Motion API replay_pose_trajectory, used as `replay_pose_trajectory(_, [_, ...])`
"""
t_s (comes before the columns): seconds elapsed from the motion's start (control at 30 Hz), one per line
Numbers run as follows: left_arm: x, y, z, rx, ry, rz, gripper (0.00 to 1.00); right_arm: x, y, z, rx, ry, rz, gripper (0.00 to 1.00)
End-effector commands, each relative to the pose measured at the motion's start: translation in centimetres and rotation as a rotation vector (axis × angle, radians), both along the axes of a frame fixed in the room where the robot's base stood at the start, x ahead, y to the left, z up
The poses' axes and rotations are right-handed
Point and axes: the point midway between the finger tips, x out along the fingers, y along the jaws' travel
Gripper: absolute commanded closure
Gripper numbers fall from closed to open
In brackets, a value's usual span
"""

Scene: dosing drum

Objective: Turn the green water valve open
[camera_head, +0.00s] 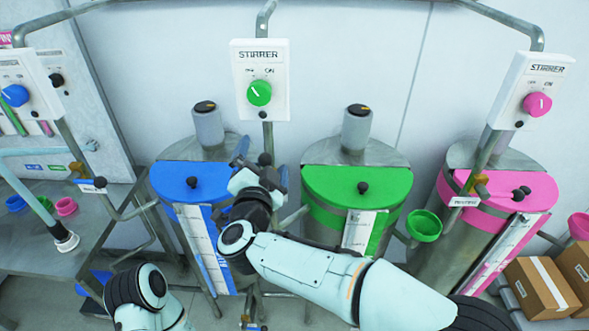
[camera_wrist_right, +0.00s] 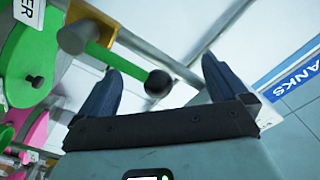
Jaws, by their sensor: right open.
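The green water valve shows in the right wrist view as a green lever (camera_wrist_right: 103,54) on a brass-coloured body, with a black ball knob (camera_wrist_right: 158,83) at its end. A partly cut-off white label ending in "ER" is beside it. My right gripper (camera_wrist_right: 163,72) is open, and the black knob appears between its two dark fingers, with no visible contact. In the head view my right gripper (camera_head: 261,168) is between the blue and green drums, with a black knob (camera_head: 265,159) between its fingers; the lever is hidden there. My left gripper is out of view; only a left arm link shows.
The blue drum (camera_head: 190,181), green drum (camera_head: 357,181) and pink drum (camera_head: 515,187) stand in a row, with stirrer boxes and pipes above. A green funnel (camera_head: 424,226) sticks out beside the green drum. A metal table (camera_head: 30,250) stands left; cardboard boxes (camera_head: 540,287) lie right.

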Motion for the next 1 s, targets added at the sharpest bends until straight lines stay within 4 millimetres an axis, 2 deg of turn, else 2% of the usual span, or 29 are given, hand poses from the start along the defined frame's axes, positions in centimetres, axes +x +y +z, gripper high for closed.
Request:
replay_pose_trajectory(0.03, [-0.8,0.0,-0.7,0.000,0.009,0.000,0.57,-0.8,0.1,-0.5,0.002,0.004,0.003,0.00])
replay_pose_trajectory(0.2, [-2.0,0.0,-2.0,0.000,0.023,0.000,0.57,-2.9,0.1,-0.6,0.002,0.004,0.003,0.00])
replay_pose_trajectory(0.6, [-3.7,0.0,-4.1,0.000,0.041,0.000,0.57,-7.6,0.1,-0.4,0.002,0.003,0.003,0.00])
replay_pose_trajectory(0.77, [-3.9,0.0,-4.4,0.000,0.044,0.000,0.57,-8.4,0.0,-0.3,0.000,0.004,0.001,0.00])
replay_pose_trajectory(1.0, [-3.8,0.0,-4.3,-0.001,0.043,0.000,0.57,-8.4,0.0,-0.2,-0.001,0.002,0.001,0.00])
